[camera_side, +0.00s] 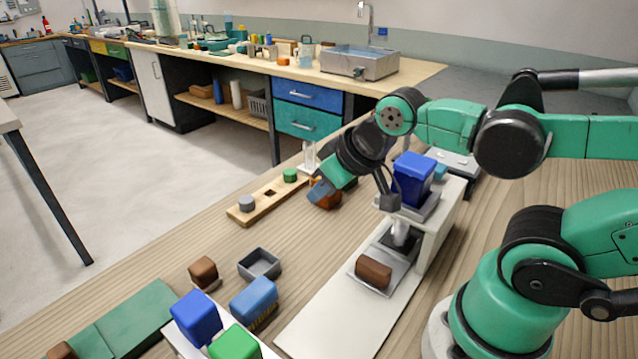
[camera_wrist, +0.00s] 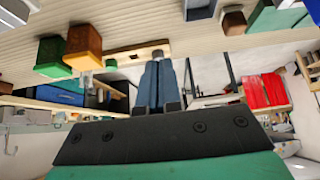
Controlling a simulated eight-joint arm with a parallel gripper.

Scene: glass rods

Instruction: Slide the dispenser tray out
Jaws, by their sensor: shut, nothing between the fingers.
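The dispenser (camera_side: 437,222) is a white stand with a blue hopper (camera_side: 413,178) on top. Its tray (camera_side: 396,279) is a pale flat piece low at the front of the stand, with a brown block (camera_side: 373,272) lying on it. The tray's rear part is hidden under the stand. My gripper (camera_side: 318,192) is to the left of the dispenser, above the table and apart from the tray. In the wrist view its two blue-grey fingers (camera_wrist: 157,62) are together with nothing between them.
A wooden strip (camera_side: 268,198) with a grey and a green peg lies left of my gripper. An orange-brown block (camera_side: 329,203) is close by my gripper; contact is unclear. A small grey open box (camera_side: 259,264), a blue block (camera_side: 253,303) and a green mat (camera_side: 125,318) lie nearer the front.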

